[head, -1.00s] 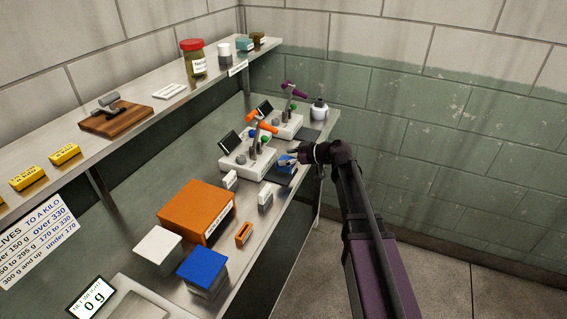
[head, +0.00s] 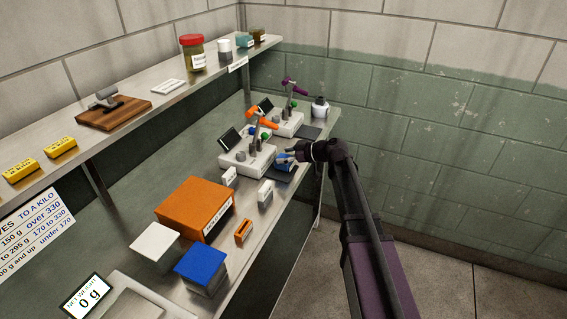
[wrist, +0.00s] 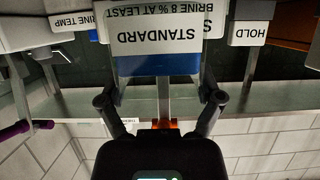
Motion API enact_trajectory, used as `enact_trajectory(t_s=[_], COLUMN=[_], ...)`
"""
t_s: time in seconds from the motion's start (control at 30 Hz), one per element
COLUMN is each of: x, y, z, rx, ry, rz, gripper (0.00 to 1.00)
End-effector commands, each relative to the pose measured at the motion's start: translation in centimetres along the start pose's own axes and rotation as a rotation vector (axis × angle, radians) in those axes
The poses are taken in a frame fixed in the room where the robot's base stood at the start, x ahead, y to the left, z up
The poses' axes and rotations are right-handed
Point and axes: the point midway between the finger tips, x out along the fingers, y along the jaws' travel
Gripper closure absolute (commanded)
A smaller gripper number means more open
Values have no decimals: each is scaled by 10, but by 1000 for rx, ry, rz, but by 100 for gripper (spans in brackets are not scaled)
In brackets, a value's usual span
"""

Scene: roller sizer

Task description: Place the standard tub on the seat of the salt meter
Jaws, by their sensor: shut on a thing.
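My gripper (head: 289,158) is shut on the standard tub (head: 284,165), a small tub with a blue part and a white label reading STANDARD. In the wrist view the tub (wrist: 158,66) appears upside down between my fingers (wrist: 160,92). In the head view it is at the right front of the white meter with the orange lever (head: 247,158), over or on its dark front plate (head: 279,177). I cannot tell whether it touches the plate. A similar meter with a purple lever (head: 286,122) stands behind. I cannot read which is the salt meter.
A white bottle (head: 319,110) is at the far end. A shelf (head: 160,112) runs along the left wall.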

Motion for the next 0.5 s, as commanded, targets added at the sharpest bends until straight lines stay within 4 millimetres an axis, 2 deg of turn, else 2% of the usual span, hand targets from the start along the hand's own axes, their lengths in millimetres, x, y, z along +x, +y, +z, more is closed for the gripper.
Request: enact_trajectory(t_s=[0.03,0.13,0.5], x=[3,4,4], y=[0,0,0], z=[7,12,12], rx=[0,0,1], ry=[0,0,0], rz=[0,0,1], gripper=[68,68,68])
